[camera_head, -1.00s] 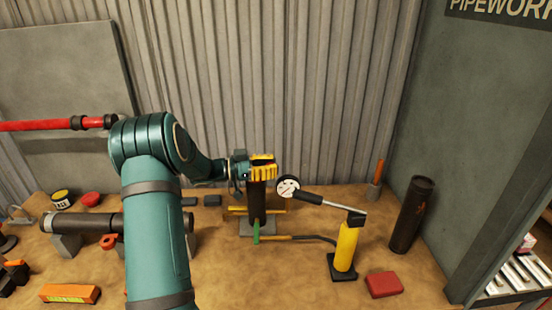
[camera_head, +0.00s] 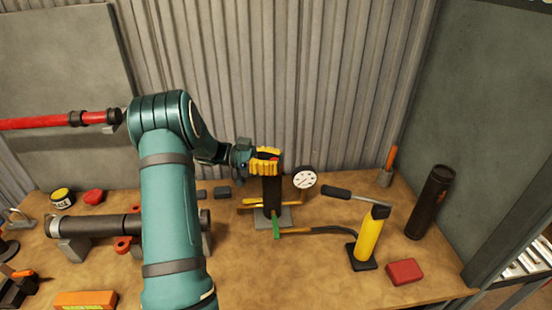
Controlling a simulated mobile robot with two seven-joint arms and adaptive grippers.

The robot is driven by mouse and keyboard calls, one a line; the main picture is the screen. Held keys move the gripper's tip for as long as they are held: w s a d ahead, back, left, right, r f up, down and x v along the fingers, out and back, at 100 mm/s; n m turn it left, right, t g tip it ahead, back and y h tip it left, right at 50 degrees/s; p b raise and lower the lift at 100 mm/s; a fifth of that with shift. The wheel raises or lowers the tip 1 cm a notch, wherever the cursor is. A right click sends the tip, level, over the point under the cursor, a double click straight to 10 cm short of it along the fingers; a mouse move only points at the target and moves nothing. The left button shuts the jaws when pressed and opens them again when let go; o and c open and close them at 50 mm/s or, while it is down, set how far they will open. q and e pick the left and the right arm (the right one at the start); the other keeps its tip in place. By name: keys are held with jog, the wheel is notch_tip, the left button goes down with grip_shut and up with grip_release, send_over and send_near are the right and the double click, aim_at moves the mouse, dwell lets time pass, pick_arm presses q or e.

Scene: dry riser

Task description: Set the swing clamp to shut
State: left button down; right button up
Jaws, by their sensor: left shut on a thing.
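My left gripper (camera_head: 266,161) has yellow ribbed fingers. They are closed around the top of a dark upright post (camera_head: 272,196), with a small red part showing between them. The post stands on a grey base plate (camera_head: 287,221), with a yellow bar across it low down and a green piece (camera_head: 276,228) at its foot. I take this assembly to be the swing clamp, but its jaw and whether it is open or shut are hidden or too small to tell. My right gripper is not in view.
A yellow hand pump (camera_head: 368,238) with a black-gripped lever stands right of the post, near a round gauge (camera_head: 304,178). A red block (camera_head: 404,272) and a dark cylinder (camera_head: 430,203) are farther right. A horizontal pipe (camera_head: 98,225) lies on supports at left. The front middle bench is clear.

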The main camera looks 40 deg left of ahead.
pick_arm(q)
jog(key=shift+a+r+m+g, duration=0.3)
jog(key=shift+r+m+g, duration=0.1)
jog(key=shift+r+m, duration=0.15)
jog(key=shift+s+h, duration=0.1)
jog(key=shift+h, duration=0.2)
jog(key=c, duration=0.8)
grip_release()
jog(key=shift+o, duration=0.2)
jog(key=shift+s, duration=0.2)
jog(key=shift+f, duration=0.15)
jog(key=shift+a, duration=0.1)
jog(key=v, duration=1.2)
jog(key=shift+w, duration=0.15)
